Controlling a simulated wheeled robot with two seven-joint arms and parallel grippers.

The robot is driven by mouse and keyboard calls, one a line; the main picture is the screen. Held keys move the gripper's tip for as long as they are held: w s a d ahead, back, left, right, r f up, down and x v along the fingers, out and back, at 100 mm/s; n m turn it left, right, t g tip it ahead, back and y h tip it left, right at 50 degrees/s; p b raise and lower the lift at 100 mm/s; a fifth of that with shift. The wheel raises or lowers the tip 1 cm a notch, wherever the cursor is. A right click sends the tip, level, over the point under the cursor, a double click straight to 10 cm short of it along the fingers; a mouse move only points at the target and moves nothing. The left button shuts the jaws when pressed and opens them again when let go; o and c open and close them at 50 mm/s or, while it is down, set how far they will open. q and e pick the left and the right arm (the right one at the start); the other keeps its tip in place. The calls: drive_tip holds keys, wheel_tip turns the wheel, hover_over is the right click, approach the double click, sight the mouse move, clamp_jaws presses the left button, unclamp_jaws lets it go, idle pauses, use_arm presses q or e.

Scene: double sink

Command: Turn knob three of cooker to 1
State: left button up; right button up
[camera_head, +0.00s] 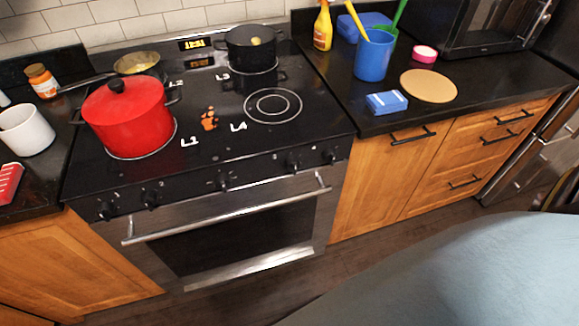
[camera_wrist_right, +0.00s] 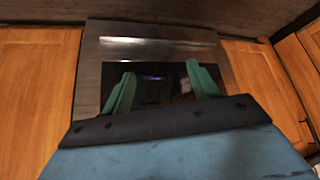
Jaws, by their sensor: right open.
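The cooker (camera_head: 240,142) has a black glass top and a steel front in the head view. Several dark knobs line its front panel, including the middle knob (camera_head: 224,180) and a pair at the right, the inner knob (camera_head: 293,160) and the outer knob (camera_head: 330,156). The small numbers are too blurred to tell surely which is knob three, or its setting. My right gripper (camera_wrist_right: 160,86) shows only in the wrist view, its green fingers spread and empty before the oven door (camera_wrist_right: 150,50). No knob is clear there. My left gripper is not in view.
A red pot (camera_head: 125,122), a pan (camera_head: 137,65) and a black pot (camera_head: 254,48) stand on the cooktop. The oven handle (camera_head: 225,212) projects below the knobs. The right counter (camera_head: 330,88) holds a blue cup (camera_head: 373,58) and a sponge (camera_head: 386,102). Floor before the oven is clear.

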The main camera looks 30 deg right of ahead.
drive_tip(key=w+a+r+t, duration=0.1)
drive_tip(key=w+r+t, duration=0.2)
drive_tip(key=w+r, duration=0.35)
drive_tip(key=m+t+h+b, duration=0.2)
drive_tip(key=m+t+h, duration=0.1)
drive_tip(key=t+h, duration=0.45)
approach(295, 171)
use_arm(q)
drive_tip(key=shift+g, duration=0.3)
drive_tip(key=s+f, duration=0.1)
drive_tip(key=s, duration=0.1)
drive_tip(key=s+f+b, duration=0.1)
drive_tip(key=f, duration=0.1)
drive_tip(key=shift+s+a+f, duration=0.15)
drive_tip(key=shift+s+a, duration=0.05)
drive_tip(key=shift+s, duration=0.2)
use_arm(e)
drive_tip(key=shift+y, duration=0.55)
drive_tip(key=x, duration=0.9)
drive_tip(key=shift+w+d+r, duration=0.25)
drive_tip(key=shift+d, duration=0.05)
drive_tip(key=c, duration=1)
drive_tip(key=shift+o, duration=0.2)
drive_tip(key=shift+m, duration=0.3)
